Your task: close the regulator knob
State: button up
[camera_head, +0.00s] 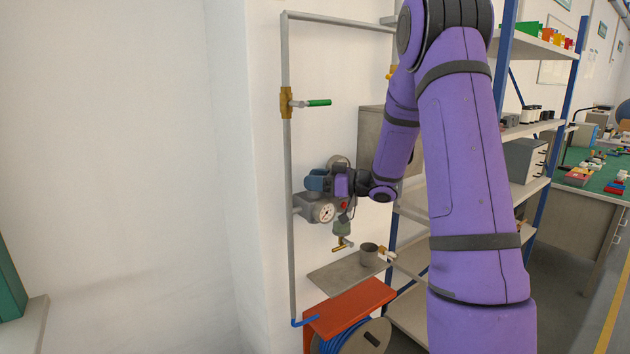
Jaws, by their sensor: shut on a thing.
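The regulator (307,201) sits on a grey wall pipe, with a round white gauge (324,212) on its front. My gripper (320,183) comes in from the right at the top of the regulator. It is shut on the regulator knob, a blue-grey piece (315,180) that shows at the fingertips. The fingers cover part of the knob, so its turn position cannot be read. A small red spot (344,206) shows beside the gauge. A greenish bowl (341,229) with a brass tap (343,245) hangs below.
A brass valve with a green lever (318,102) is on the pipe above. A grey cup (369,254) stands on a small shelf (335,277) below. An orange hose-reel cover (350,307) is lower down. Blue-posted shelving (555,165) stands right; the wall at left is bare.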

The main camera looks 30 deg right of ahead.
jog(key=o, duration=0.9)
jog(key=v, duration=1)
jog(key=shift+s+d, duration=0.3)
